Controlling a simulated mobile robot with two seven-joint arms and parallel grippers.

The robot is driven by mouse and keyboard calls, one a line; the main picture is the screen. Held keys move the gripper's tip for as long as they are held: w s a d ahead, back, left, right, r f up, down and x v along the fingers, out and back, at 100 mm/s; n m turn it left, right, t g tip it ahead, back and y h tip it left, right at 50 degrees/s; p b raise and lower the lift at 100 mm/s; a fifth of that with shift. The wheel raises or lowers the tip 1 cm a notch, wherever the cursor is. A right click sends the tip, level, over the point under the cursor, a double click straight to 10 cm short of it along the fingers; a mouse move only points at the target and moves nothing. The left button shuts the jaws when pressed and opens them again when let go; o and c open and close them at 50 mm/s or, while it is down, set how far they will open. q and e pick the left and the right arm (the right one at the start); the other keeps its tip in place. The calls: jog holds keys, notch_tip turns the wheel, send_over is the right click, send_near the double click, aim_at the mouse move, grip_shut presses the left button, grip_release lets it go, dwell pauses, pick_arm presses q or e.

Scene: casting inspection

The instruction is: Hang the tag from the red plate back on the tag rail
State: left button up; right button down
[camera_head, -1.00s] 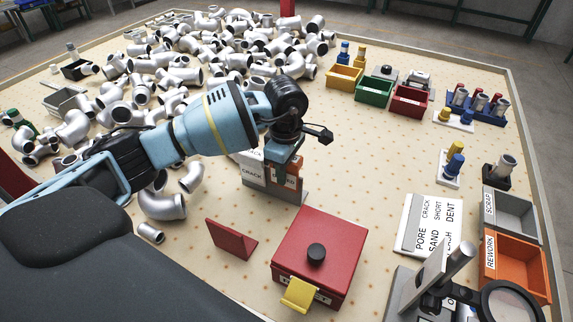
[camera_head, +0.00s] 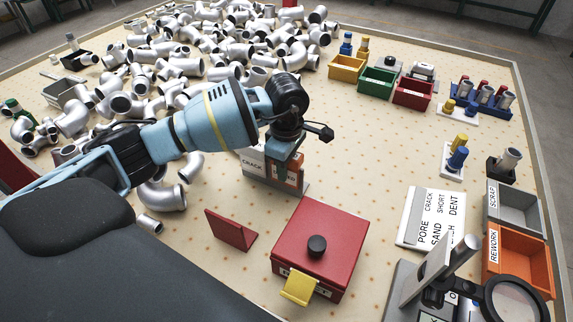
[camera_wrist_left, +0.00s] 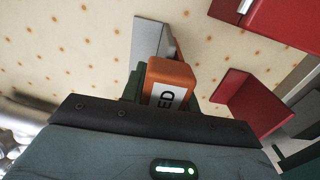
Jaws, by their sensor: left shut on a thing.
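My left gripper (camera_head: 287,168) is shut on an orange tag (camera_head: 294,177) with a white label, at the right part of the grey tag rail (camera_head: 262,184). In the left wrist view the tag (camera_wrist_left: 172,72) sits between the dark fingers, its label ending in "ED", with part of the grey rail (camera_wrist_left: 146,40) beyond it. I cannot tell whether the tag touches or hangs on the rail. A white "CRACK" tag (camera_head: 252,162) is on the rail to its left. The red plate (camera_head: 231,231) stands bare in front of the rail; it also shows in the left wrist view (camera_wrist_left: 247,100). My right gripper is not visible.
A red box (camera_head: 335,232) with a black knob and yellow flap stands to the right of the red plate. Silver pipe fittings (camera_head: 165,195) lie left of and behind the arm. A white label board (camera_head: 413,217) and a magnifier stand (camera_head: 510,300) are at the right.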

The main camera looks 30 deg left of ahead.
pick_arm(q)
jog(key=shift+f, duration=0.15)
jog(key=o, duration=1.1)
jog(key=shift+c, duration=0.2)
jog(key=shift+r, duration=3.95)
